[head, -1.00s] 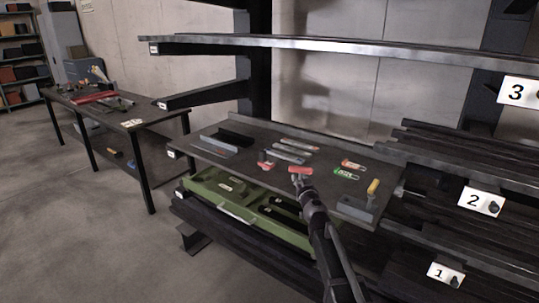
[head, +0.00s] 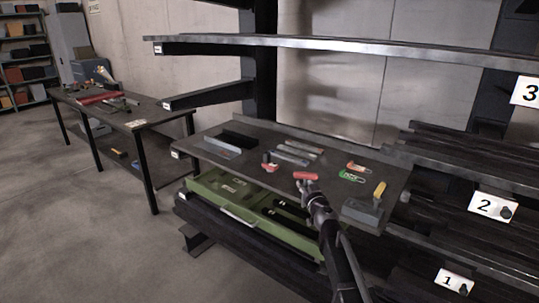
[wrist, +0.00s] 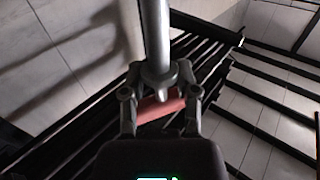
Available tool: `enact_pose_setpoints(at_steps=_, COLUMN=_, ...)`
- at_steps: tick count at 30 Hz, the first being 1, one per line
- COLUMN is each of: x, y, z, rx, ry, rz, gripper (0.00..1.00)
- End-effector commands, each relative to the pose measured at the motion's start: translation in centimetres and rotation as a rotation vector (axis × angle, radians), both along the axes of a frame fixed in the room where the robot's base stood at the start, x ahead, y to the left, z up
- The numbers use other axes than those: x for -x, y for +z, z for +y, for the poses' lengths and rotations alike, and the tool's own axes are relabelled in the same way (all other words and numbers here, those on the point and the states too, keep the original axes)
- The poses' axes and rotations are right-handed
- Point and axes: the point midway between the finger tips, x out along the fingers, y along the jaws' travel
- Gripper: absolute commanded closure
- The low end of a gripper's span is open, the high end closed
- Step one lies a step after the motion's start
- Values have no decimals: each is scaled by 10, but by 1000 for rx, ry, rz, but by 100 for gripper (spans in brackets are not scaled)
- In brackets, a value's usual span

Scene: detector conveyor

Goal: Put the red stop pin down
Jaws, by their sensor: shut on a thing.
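The red stop pin (head: 305,175) is at the tip of my gripper (head: 306,182) in the head view, over the front middle of the dark table (head: 225,165). I cannot tell whether it touches the table. In the wrist view my gripper (wrist: 160,98) is shut on the red pin (wrist: 160,110), whose red part lies slightly tilted across the fingers. A grey rod (wrist: 155,40) runs up the picture from between the fingers. I cannot tell whether it belongs to the pin.
A small red item (head: 268,162) stands left of my gripper, with grey bars (head: 292,157) behind. Red and green clips (head: 354,173) and a grey block (head: 362,211) with a yellow handle (head: 380,189) are to the right. A green case (head: 235,205) lies below. Rack shelves hang above.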

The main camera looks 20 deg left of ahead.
Motion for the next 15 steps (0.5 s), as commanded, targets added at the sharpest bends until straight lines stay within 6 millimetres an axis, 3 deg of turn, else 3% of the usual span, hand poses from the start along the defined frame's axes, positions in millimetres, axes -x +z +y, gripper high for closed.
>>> enact_pose_setpoints(at_steps=1, x=7, y=0, z=-16, rx=0, ry=-11, rz=0, gripper=100)
enact_pose_setpoints(at_steps=9, x=30, y=0, z=-84, rx=0, ry=-57, rz=0, gripper=100)
enact_pose_setpoints(at_steps=15, x=41, y=0, z=-113, rx=0, ry=-77, rz=0, gripper=100)
